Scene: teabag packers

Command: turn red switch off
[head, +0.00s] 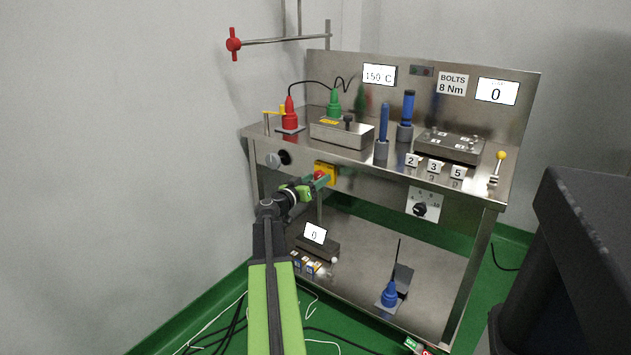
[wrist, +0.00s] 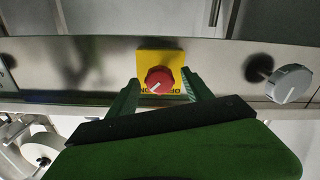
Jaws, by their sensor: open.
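The red switch (wrist: 159,78) is a round red knob with a white pointer line, on a yellow plate (wrist: 146,57) on the steel front panel. Dark lettering on the plate's edge is partly hidden and appears upside down in the wrist view. In the head view the red switch (head: 319,175) and yellow plate (head: 328,168) are on the bench front, partly covered by my gripper (head: 317,184). In the wrist view my gripper (wrist: 161,88) is open, with one green fingertip on each side of the knob. I cannot tell whether they touch it.
A grey knob (wrist: 290,83) is on the same panel; in the head view it (head: 273,160) is left of the switch. A black dial (head: 421,209) is farther right. The bench top holds a red bottle (head: 290,115) and a steel block (head: 342,133). A dark bulk (head: 590,250) fills the right.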

